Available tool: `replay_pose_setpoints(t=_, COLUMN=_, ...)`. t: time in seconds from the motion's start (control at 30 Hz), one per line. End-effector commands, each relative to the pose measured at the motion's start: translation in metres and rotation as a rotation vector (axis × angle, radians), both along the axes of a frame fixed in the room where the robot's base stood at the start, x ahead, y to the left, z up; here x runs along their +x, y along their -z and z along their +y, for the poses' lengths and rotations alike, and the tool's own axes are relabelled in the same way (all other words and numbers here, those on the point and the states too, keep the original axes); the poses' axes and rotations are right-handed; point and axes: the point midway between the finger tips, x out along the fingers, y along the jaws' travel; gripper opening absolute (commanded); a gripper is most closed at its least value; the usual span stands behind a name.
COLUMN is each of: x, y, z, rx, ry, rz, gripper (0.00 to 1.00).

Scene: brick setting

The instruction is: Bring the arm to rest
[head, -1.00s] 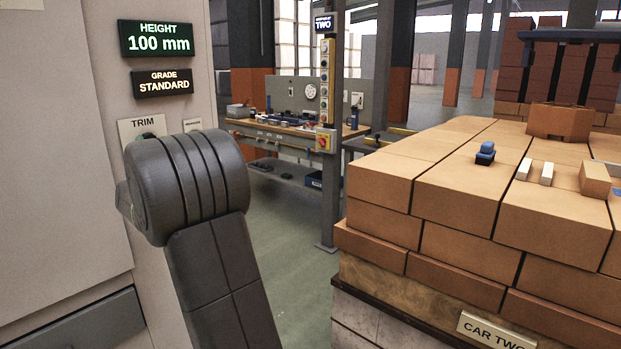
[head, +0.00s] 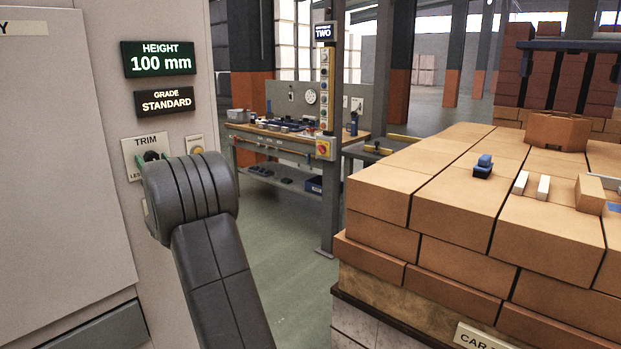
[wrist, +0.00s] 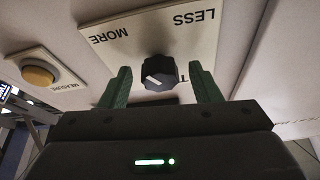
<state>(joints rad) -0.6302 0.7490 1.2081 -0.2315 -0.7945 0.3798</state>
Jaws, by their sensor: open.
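My gripper (wrist: 160,88) is open in the wrist view, with its two green fingers apart. A black trim knob (wrist: 159,73) shows between and beyond the fingertips, on a plate marked MORE and LESS. I see no contact between fingers and knob. In the head view my dark grey arm stands at the left in front of the cabinet, below the TRIM plate (head: 147,152).
The cabinet (head: 60,150) shows HEIGHT 100 mm and GRADE STANDARD. A yellow MEASURE button (wrist: 38,75) is beside the knob. A brick stack (head: 450,200) on a car stands at the right. A workbench (head: 270,133) is behind. Open floor (head: 290,265) lies between.

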Motion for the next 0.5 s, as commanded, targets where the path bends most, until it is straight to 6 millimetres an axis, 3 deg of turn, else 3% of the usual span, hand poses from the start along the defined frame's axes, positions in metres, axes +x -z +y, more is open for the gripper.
replay_pose_setpoints(t=0.5, x=0.0025, y=-0.0045, z=-0.0025, rx=-0.248, ry=0.000, rz=-0.286, gripper=0.57)
